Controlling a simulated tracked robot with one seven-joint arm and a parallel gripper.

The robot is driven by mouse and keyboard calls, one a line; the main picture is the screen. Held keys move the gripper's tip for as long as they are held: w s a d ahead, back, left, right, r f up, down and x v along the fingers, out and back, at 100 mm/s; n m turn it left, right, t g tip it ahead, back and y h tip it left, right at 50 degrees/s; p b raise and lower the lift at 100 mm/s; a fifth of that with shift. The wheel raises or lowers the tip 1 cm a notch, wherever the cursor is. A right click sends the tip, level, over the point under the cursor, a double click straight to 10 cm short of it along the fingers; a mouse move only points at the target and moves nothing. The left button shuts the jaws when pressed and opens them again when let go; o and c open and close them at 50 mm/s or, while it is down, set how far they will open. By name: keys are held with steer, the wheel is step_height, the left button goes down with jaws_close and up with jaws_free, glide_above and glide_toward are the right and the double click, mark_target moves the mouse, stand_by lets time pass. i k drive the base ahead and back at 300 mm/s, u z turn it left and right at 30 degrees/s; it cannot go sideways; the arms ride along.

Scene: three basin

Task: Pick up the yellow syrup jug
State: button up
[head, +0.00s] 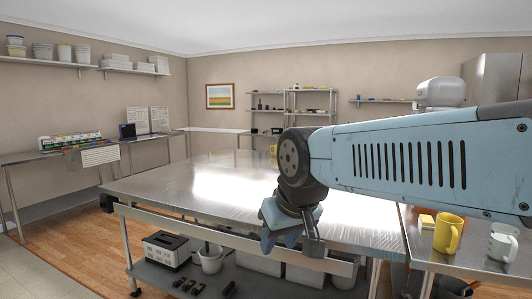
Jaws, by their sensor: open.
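A yellow jug-like vessel with a side handle (448,233) stands upright on the right-hand metal table. A second, smaller yellow object (273,149) shows at the far side of the central table, partly hidden by my arm. I cannot tell for certain which is the syrup jug. My gripper (291,247) hangs down at the front edge of the central table, open, with nothing seen between its fingers. It is well to the left of the nearer yellow vessel and apart from both yellow things.
A pale mug (502,243) stands just right of the nearer yellow vessel, and a low yellow-and-red item (427,221) lies to its left. The central steel table (170,185) is largely bare. Its lower shelf holds a toaster-like box (167,248) and a white bucket (210,259).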

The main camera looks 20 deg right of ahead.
mark_target(275, 147)
steer(key=u, duration=0.9)
steer(key=i, duration=3.05)
steer(key=z, duration=0.05)
